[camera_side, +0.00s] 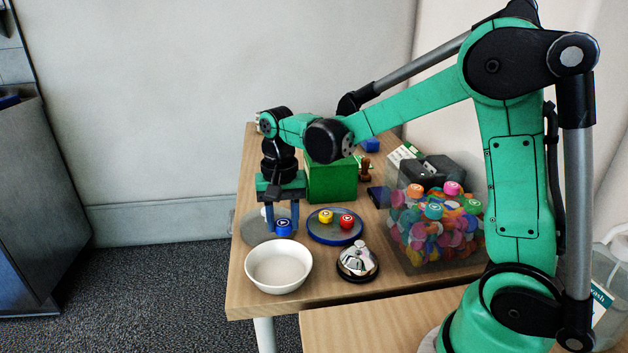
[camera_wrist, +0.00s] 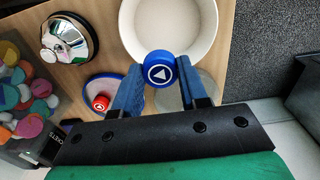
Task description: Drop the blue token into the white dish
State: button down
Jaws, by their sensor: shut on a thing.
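The blue token (camera_side: 284,227) is held between the blue fingers of my gripper (camera_side: 283,222). It has a white triangle mark on its face, clear in the wrist view (camera_wrist: 160,69). The white dish (camera_side: 279,282) stands near the table's front left corner, empty as far as I can see. In the side view my gripper is behind the dish, with the token just past its far rim. In the wrist view the dish (camera_wrist: 208,47) lies beyond the fingertips, and the token overlaps its near rim.
A blue-rimmed tray (camera_side: 335,241) with a yellow and a red token is right of my gripper. A bell (camera_side: 358,262) stands right of the dish. A grey disc (camera_side: 256,230) lies under my gripper. A green box (camera_side: 332,182) and a clear bin of tokens (camera_side: 435,232) stand behind.

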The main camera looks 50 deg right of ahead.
jog(key=shift+f, duration=0.2)
jog(key=shift+c, duration=1.9)
grip_release()
jog(key=shift+r, duration=2.8)
